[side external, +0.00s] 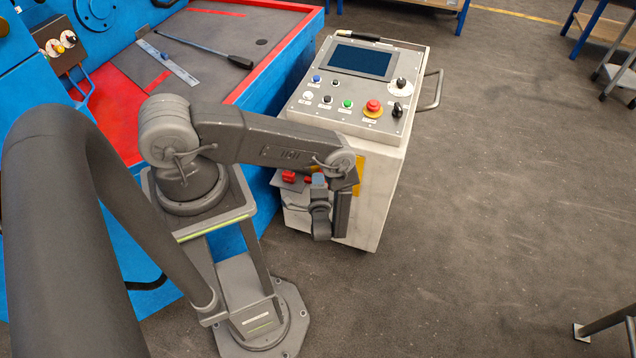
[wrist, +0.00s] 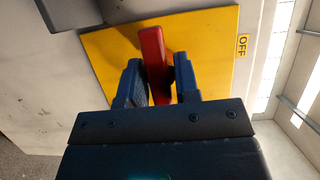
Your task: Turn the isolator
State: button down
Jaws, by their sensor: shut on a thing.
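The isolator has a red handle (wrist: 154,62) on a yellow plate (wrist: 207,50), with an "OFF" label (wrist: 242,46) at the plate's right side in the wrist view. My gripper (wrist: 157,78) has one dark finger on each side of the red handle and is shut on it. The handle stands nearly upright in the wrist view, leaning slightly. In the side external view only part of the yellow plate (side external: 357,178) shows on the cabinet's near face; my arm hides much of the rest.
The isolator is on a pale control cabinet (side external: 375,215) with a screen, buttons and a red emergency stop (side external: 373,106) on top. A blue workbench (side external: 262,195) stands close on its left.

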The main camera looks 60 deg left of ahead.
jog(key=shift+n, duration=0.3)
jog(key=n+h, duration=0.2)
jog(key=n, duration=0.2)
jog(key=shift+n+h, duration=0.3)
jog(key=n+t+h, duration=0.1)
jog(key=n+h, duration=0.1)
jog(key=n, duration=0.3)
jog(key=shift+h, duration=0.4)
dwell(0.3)
jog(key=c, duration=1)
grip_release()
jog(key=shift+c, duration=0.2)
notch_tip(320, 180, up, 8)
jog(key=s+d, duration=0.1)
jog(key=d, duration=0.1)
jog(key=shift+s+d, duration=0.2)
jog(key=shift+s, duration=0.1)
